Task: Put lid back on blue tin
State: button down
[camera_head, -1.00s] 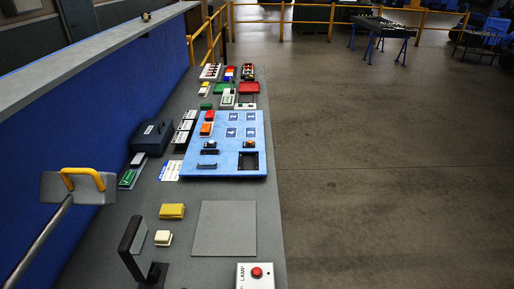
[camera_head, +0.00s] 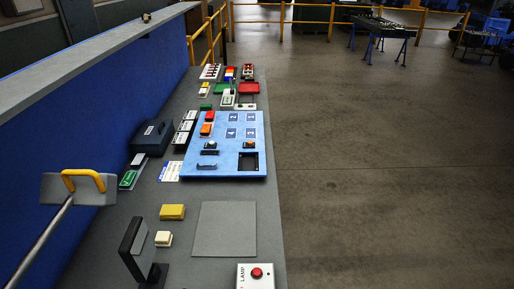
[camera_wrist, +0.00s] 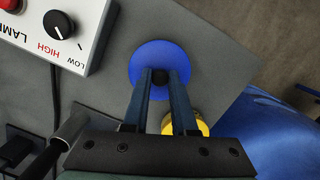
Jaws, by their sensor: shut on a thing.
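In the wrist view, a round blue lid (camera_wrist: 150,54) with a small black knob (camera_wrist: 160,77) lies at the tips of my gripper (camera_wrist: 161,78). My gripper is shut on the knob. A yellow round thing (camera_wrist: 201,129) shows partly behind the right finger, lower than the lid; I cannot tell what it is. I cannot make out a blue tin apart from the lid, and whether one lies under the lid is hidden. My gripper is not in the head view.
A white lamp box (camera_head: 255,276) with a red button stands at the counter's near right; its knob (camera_wrist: 58,26) shows in the wrist view. A grey mat (camera_head: 225,229), yellow blocks (camera_head: 172,212) and a blue board (camera_head: 224,170) lie on the counter. Open floor is to the right.

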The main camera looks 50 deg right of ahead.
jog(key=shift+c, duration=0.8)
grip_release()
jog(key=shift+r, duration=0.1)
jog(key=shift+r+p, duration=3.45)
jog(key=shift+p, duration=0.35)
grip_shut()
